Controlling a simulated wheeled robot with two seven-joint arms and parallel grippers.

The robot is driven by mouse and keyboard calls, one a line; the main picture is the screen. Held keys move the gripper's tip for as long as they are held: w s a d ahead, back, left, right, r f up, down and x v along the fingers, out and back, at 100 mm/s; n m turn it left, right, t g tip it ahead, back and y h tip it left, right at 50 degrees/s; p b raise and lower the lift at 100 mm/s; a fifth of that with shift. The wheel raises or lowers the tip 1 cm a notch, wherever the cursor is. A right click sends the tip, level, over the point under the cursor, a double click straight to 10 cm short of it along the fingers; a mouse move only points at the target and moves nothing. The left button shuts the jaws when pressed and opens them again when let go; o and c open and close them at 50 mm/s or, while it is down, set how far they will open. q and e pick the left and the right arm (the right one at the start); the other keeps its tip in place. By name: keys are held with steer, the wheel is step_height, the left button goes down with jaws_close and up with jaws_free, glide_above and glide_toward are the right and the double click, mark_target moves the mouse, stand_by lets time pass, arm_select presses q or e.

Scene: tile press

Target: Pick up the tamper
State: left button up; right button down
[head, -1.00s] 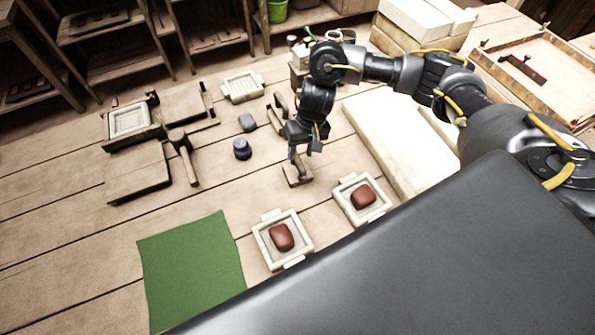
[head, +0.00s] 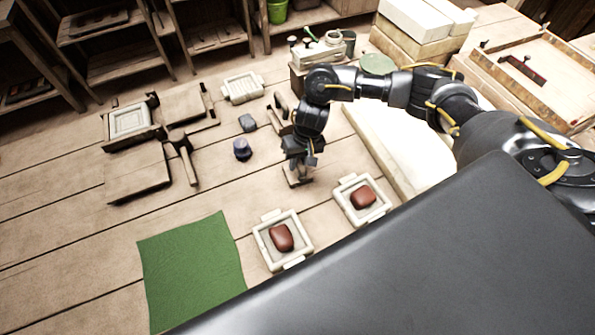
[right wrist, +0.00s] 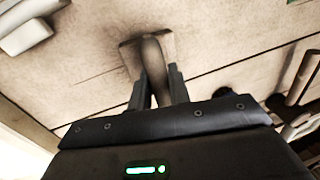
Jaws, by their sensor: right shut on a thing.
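The tamper has a flat square wooden base (head: 292,182) and an upright rounded handle. It stands on the wooden table, right of the dark jar and behind the two clay-filled moulds. My right gripper (head: 303,168) is low over it and shut on its handle, hiding most of it in the head view. In the right wrist view the tamper handle (right wrist: 154,60) rises between the two fingers (right wrist: 160,85), with its base beyond them. The base looks to be on or very near the table. My left gripper is not in view.
Two pale moulds (head: 260,240) with reddish clay lumps (head: 281,237) stand in front. A green cloth (head: 190,265) lies front left. A dark jar (head: 242,149) and a grey lump (head: 248,123) are left of the tamper. The wooden press (head: 135,170) stands farther left.

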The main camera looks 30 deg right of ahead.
steer(key=shift+r, duration=0.2)
steer(key=shift+r, duration=0.25)
step_height(320, 180, up, 2)
steer(key=shift+w+r, duration=0.1)
steer(key=s+r, duration=0.1)
steer(key=r, duration=0.1)
steer(key=s+a+r+p, duration=0.1)
steer(key=shift+s+r, duration=0.15)
steer(key=shift+r, duration=0.2)
steer(key=s+a+r+p, duration=0.4)
steer(key=s+r+p, duration=0.2)
steer(key=s+p, duration=0.4)
steer(key=shift+s+a+r+p, duration=0.2)
steer(key=shift+s+a+p, duration=0.1)
steer(key=shift+p, duration=0.8)
